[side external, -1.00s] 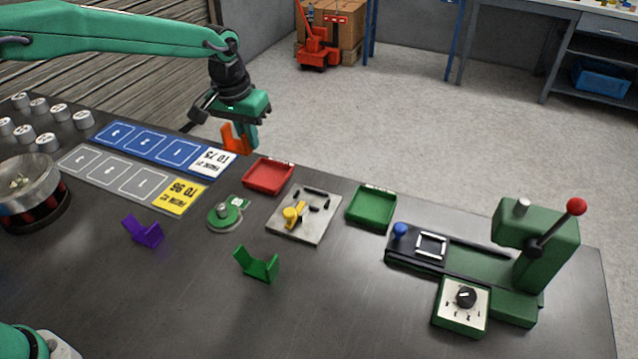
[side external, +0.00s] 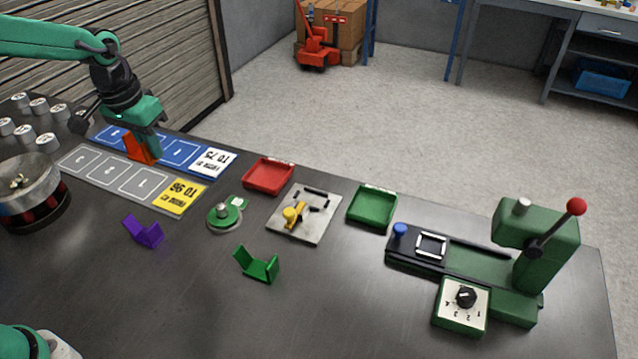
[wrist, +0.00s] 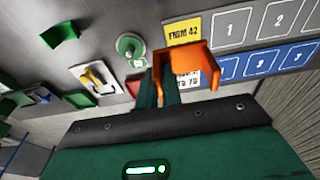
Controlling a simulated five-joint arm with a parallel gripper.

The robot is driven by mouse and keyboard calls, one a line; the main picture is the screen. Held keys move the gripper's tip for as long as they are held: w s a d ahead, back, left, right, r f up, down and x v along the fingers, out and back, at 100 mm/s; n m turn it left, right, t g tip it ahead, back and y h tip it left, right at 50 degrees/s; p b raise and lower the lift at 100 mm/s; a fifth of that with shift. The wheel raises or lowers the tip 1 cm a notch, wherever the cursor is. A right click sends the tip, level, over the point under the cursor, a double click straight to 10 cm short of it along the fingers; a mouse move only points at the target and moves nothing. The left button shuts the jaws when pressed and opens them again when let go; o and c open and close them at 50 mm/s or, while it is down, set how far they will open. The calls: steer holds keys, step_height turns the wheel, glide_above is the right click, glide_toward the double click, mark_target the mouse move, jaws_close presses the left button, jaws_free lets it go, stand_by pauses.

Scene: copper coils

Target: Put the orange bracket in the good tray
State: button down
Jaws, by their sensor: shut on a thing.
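The orange bracket (side external: 140,148) is held in my gripper (side external: 150,143), above the grey and blue numbered strips at the left of the table. In the wrist view the orange bracket (wrist: 192,55) shows at the fingertips of my gripper (wrist: 168,80), which is shut on it. Two trays stand on the table: a green tray (side external: 371,220) right of centre and a red tray (side external: 269,189) left of it. Which one is the good tray cannot be read from a label. My gripper is well to the left of both.
A purple bracket (side external: 143,232) and a green bracket (side external: 257,265) lie on the front of the table. A fixture plate (side external: 325,225) sits between the trays. A green press (side external: 540,250) stands at the right.

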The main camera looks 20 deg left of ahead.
stand_by(0.3)
steer(key=s+d+f+m, duration=0.3)
steer(key=s+d, duration=0.1)
steer(key=d, duration=0.5)
steer(key=s+d+f+m, duration=0.2)
steer(key=s+d+m, duration=0.15)
steer(key=d, duration=0.45)
steer(key=s+d+f+m, duration=0.2)
steer(key=s+d, duration=0.2)
steer(key=s, duration=0.3)
steer(key=s+d+f+m+h, duration=0.1)
steer(key=s+d+f+m, duration=0.2)
steer(key=s+d, duration=0.2)
steer(key=shift+s+d+g+h, duration=0.3)
steer(key=shift+s+g, duration=0.1)
steer(key=shift+s, duration=1.2)
steer(key=shift+f, duration=2.3)
steer(key=shift+f, duration=0.1)
steer(key=shift+f, duration=1.65)
